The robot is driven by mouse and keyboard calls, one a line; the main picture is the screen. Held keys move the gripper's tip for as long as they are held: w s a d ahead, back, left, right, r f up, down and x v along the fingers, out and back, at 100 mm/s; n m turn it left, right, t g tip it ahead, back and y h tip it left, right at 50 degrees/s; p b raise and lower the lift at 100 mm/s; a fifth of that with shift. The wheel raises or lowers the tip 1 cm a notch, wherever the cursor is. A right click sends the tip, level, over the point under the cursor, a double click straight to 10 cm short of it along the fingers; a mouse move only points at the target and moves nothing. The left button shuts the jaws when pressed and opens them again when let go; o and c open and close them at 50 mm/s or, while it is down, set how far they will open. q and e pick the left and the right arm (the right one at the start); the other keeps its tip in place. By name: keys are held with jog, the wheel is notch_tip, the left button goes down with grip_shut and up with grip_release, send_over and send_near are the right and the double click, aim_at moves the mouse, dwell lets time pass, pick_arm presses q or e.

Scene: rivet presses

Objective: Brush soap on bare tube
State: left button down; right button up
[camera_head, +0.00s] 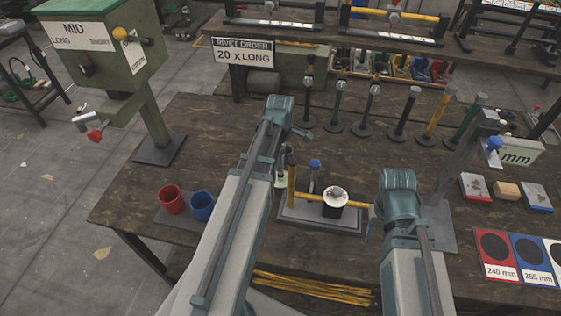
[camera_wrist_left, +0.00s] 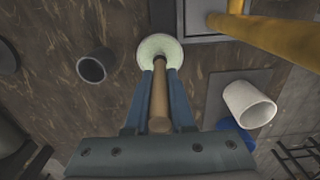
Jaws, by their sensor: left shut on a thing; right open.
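A yellow tube (camera_head: 312,196) with an upright part and a long level part lies at a grey base plate (camera_head: 300,212); it also shows in the left wrist view (camera_wrist_left: 270,38). A white-topped dark round part (camera_head: 335,197) sits at the level part. My left gripper (camera_wrist_left: 161,76) is shut on a brush's wooden handle (camera_wrist_left: 159,105). In the head view my left arm hides most of this gripper. My right gripper (camera_head: 372,224) is open by the tube's right end.
Red (camera_head: 171,199) and blue (camera_head: 202,206) cups stand at the table's left. Several posts (camera_head: 372,105) stand behind. A green press (camera_head: 100,50) rises at the left. Yellow rods (camera_head: 310,288) lie in front. Red and blue size cards (camera_head: 497,255) lie at right.

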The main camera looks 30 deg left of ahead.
pick_arm(q)
jog(key=shift+r+p, duration=3.4)
jog(key=shift+r, duration=0.1)
jog(key=shift+s+f, duration=0.1)
